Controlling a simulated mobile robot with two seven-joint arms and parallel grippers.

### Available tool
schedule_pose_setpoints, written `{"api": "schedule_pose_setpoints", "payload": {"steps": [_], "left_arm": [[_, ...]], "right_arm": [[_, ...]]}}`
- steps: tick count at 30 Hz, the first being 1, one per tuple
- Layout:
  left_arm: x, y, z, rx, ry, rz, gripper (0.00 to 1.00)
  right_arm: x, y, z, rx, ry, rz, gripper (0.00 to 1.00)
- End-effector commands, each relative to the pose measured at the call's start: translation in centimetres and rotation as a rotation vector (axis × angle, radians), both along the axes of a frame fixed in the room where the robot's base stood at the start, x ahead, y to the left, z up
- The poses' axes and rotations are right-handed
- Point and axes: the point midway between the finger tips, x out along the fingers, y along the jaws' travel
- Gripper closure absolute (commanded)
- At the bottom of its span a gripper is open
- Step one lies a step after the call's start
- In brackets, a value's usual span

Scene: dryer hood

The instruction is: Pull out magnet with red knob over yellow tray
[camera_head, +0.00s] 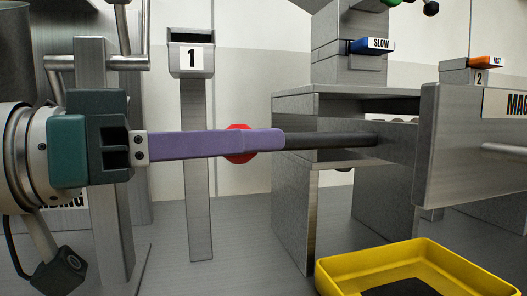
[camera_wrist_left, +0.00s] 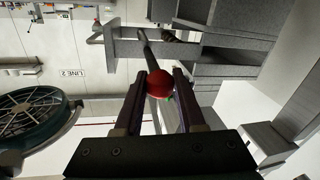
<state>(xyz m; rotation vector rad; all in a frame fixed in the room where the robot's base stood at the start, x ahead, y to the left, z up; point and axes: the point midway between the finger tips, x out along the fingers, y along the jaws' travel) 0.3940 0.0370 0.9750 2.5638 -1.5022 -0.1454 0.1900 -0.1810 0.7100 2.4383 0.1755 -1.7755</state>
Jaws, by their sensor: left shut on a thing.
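The red knob (camera_head: 236,156) is mostly hidden behind the purple fingers of my left gripper (camera_head: 281,140) in the head view. In the left wrist view the red knob (camera_wrist_left: 160,84) sits between the two fingers of my left gripper (camera_wrist_left: 160,76), which is shut on it. A dark rod (camera_head: 330,141) runs right from the fingertips to a grey block beside a steel panel (camera_head: 465,180) marked "MAG", partly cut off. The yellow tray (camera_head: 390,256) is at the lower right, below the rod and panel. My right gripper is not in view.
A steel post marked 1 (camera_head: 196,180) stands behind my left gripper. A steel housing (camera_head: 300,190) stands behind the rod. Grey floor is open left of the tray.

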Motion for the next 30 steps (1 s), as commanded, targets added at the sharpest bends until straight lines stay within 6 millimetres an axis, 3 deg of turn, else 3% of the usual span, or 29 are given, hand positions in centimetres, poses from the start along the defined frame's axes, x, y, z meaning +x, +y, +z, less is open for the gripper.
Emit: {"api": "schedule_pose_setpoints", "payload": {"steps": [4,5,12,22,30], "left_arm": [[0.0,0.0,0.0,0.002,0.001,0.000,1.00],[0.0,0.0,0.0,0.002,0.001,0.000,0.58],[0.0,0.0,0.0,0.001,0.000,0.000,0.31],[-0.2,0.5,-0.1,0.001,0.001,0.003,0.31],[-2.7,4.9,-0.5,0.005,0.003,0.003,0.31]], "right_arm": [[0.0,0.0,0.1,-0.001,0.000,0.000,0.55],[0.0,-0.1,0.1,-0.002,0.000,-0.001,0.55],[0.0,-0.2,0.1,-0.006,-0.001,0.002,0.55],[0.0,-0.3,-0.1,-0.008,-0.001,0.004,0.55],[0.0,-0.2,-1.5,-0.008,-0.001,0.004,0.55]]}}
